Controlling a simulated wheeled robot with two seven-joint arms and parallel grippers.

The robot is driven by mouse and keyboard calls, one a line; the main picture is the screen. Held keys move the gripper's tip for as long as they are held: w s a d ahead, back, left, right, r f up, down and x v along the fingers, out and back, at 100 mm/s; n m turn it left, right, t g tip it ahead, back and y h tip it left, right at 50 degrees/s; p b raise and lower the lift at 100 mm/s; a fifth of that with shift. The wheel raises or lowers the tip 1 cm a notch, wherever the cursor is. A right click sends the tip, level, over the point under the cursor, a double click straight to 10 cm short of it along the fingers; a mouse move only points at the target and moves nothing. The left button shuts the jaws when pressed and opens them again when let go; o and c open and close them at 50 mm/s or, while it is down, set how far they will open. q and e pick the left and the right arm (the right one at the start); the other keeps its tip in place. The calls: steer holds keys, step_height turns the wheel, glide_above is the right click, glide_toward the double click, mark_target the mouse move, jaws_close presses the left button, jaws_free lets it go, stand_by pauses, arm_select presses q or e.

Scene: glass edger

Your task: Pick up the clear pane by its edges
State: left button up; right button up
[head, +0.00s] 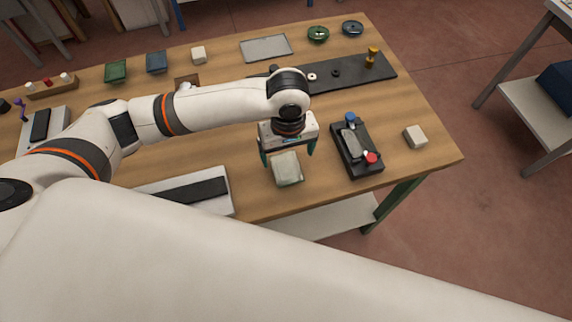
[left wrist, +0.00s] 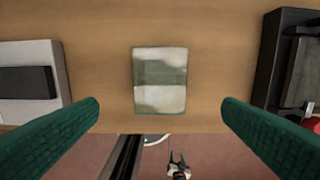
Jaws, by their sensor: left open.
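The clear pane (head: 287,172) is a small, pale greenish, see-through square lying flat on the wooden table near its front edge. In the left wrist view the pane (left wrist: 160,80) lies between the lines of the two fingers and farther out than their tips, with bare wood around it. My left gripper (head: 288,157) is open above the pane, pointing down. Its green fingers (left wrist: 160,104) are spread wider than the pane, one to each side, and are apart from it.
A black fixture with blue and red knobs (head: 367,160) stands right of the pane. A white and black block (head: 215,188) lies to the left. A small pale block (head: 415,137) sits near the right edge. A grey plate (head: 266,49) lies at the back.

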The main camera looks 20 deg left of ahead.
mark_target(286, 167)
arm_select(q)
steer(key=shift+w+f, duration=0.45)
steer(key=shift+f, duration=0.4)
steer(key=shift+w+a+f+p, duration=0.1)
steer(key=shift+a+f+p, duration=0.15)
steer(key=shift+f+p, duration=0.65)
steer(key=f, duration=0.2)
steer(key=shift+s+f, duration=0.2)
steer(key=shift+f, duration=0.3)
steer(key=shift+w+f, duration=0.1)
steer(key=shift+f, duration=0.05)
steer(key=shift+c, duration=0.3)
steer(key=c, duration=1.1)
steer(key=shift+o, duration=0.2)
arm_select(e)
steer(key=w+r, duration=0.2)
steer(key=w, duration=0.1)
steer(key=shift+a, duration=0.2)
